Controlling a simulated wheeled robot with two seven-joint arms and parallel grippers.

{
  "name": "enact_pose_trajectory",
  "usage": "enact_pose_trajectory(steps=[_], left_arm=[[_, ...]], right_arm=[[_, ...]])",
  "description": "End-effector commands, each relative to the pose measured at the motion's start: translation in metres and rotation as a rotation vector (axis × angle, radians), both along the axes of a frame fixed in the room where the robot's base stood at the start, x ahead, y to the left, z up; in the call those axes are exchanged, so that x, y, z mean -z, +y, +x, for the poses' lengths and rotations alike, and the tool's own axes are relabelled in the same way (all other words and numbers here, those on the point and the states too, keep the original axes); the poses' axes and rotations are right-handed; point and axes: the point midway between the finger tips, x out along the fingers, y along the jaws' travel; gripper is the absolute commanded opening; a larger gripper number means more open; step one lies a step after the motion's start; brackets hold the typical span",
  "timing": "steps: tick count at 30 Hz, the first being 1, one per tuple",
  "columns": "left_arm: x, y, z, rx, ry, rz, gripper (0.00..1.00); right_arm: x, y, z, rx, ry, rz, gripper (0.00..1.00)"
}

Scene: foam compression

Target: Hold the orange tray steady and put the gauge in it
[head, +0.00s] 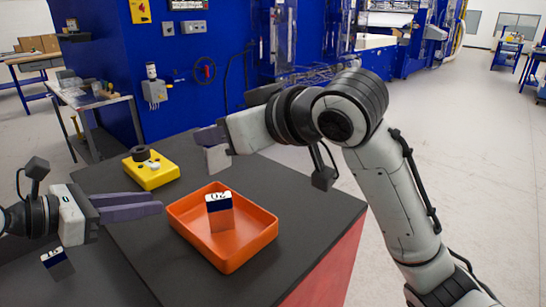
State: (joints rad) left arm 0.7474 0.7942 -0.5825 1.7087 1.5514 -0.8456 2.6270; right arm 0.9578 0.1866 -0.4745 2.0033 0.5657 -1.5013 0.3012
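The orange tray (254,254) sits on the dark table top. A block with a white numbered label and dark blue band (219,203) stands inside it. My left gripper (158,206) has its purple fingers pointing right, with the tips at the tray's left rim. Whether they touch the rim or have a gap between them is unclear. My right gripper (205,137) is above and behind the tray, its fingers pointing left. A plain grey piece (217,159) hangs below these fingers and appears held. Its top is hidden. I cannot tell which block is the gauge.
A yellow box with a black knob (151,175) stands behind the tray at left. Another labelled block (57,263) is at the lower left, beneath my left gripper. The dark table (310,205) is clear right of the tray, up to its right edge.

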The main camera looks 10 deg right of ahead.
Motion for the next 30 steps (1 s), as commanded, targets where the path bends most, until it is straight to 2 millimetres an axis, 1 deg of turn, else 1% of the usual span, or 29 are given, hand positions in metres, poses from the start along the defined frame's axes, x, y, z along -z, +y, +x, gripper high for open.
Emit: enact_pose_trajectory(steps=[1, 3, 8, 15, 21, 26, 30], left_arm=[[0.0, 0.0, 0.0, 0.0, 0.0, 0.0, 0.25], [0.001, -0.002, 0.002, 0.0, -0.001, -0.001, 0.25], [0.007, -0.016, 0.011, 0.001, 0.001, -0.003, 0.25], [0.024, -0.051, 0.036, 0.002, 0.0, -0.003, 0.25], [0.038, -0.075, 0.054, 0.0, 0.0, -0.001, 0.25], [0.044, -0.086, 0.063, 0.0, 0.0, -0.001, 0.25], [0.046, -0.089, 0.065, -0.001, 0.0, 0.001, 0.25]], right_arm=[[-0.006, 0.006, 0.0, -0.019, -0.005, 0.003, 0.1], [-0.008, 0.011, 0.0, -0.033, -0.006, 0.002, 0.1], [-0.009, 0.011, 0.0, -0.037, -0.006, 0.002, 0.1], [-0.008, 0.011, 0.0, -0.034, -0.006, 0.002, 0.1], [-0.008, 0.011, 0.0, -0.034, -0.006, 0.002, 0.1], [-0.008, 0.011, 0.0, -0.034, -0.006, 0.002, 0.1], [-0.008, 0.011, 0.0, -0.034, -0.006, 0.002, 0.1]])
